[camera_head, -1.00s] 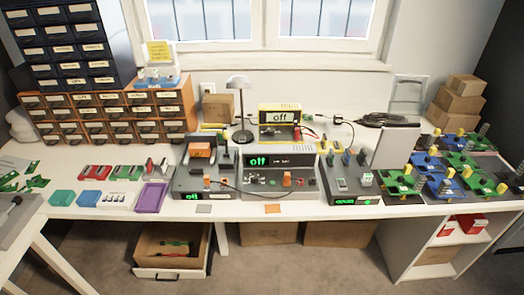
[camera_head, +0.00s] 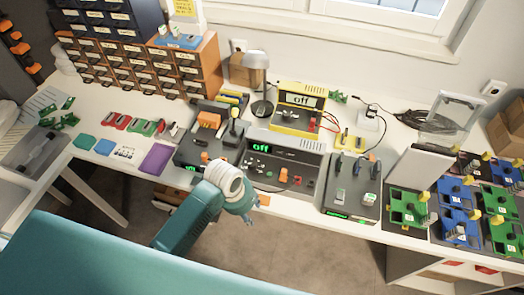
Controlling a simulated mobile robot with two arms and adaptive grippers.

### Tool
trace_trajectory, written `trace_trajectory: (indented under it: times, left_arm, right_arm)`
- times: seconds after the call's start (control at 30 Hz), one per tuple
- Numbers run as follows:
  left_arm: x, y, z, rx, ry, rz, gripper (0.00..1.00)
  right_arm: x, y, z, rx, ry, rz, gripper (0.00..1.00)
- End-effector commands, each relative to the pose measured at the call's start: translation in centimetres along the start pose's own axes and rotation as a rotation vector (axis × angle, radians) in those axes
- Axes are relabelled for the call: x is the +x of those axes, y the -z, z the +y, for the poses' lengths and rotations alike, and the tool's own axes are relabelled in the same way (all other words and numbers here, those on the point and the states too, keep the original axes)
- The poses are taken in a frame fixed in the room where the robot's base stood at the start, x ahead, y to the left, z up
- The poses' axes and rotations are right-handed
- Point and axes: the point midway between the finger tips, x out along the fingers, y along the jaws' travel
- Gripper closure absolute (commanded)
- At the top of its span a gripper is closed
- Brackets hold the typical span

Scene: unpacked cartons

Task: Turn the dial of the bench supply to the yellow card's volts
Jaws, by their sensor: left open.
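The grey bench supply (camera_head: 285,162) stands in the middle of the table, its green display reading "off". A small orange dial (camera_head: 283,174) is on its front. The yellow card (camera_head: 184,6) is at the top edge of the view, partly cut off; its writing is too small to read. My left gripper (camera_head: 251,217) is open and empty, in front of and below the supply, near the table's front edge, apart from the dial. My right gripper is not in view.
A yellow meter (camera_head: 299,104) reading "off" stands behind the supply. A soldering station (camera_head: 205,140) is to its left and a dark box (camera_head: 352,187) with a green display to its right. Boards (camera_head: 410,207) fill the right end. A purple tray (camera_head: 157,159) lies left.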

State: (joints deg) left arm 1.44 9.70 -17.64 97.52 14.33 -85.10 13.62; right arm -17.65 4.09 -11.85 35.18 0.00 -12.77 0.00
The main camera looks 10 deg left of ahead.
Motion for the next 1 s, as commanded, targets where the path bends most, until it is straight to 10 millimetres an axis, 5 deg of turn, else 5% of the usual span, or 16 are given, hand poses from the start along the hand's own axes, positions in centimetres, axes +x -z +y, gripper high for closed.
trace_trajectory:
  times: [0.2,0.47,0.8,1.0]
  left_arm:
    - [-1.0,3.3,0.0,-0.024,0.003,-0.023,0.56]
    - [-3.7,8.0,-0.2,-0.070,0.016,-0.061,0.56]
    - [-11.0,16.8,-2.7,-0.218,0.080,-0.127,0.56]
    - [-12.2,17.9,-3.3,-0.256,0.093,-0.145,0.56]
  right_arm:
    - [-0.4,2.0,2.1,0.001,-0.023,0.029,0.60]
    - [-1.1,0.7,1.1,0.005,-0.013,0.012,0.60]
    - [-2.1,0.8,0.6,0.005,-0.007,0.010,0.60]
    - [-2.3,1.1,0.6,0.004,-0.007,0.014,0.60]
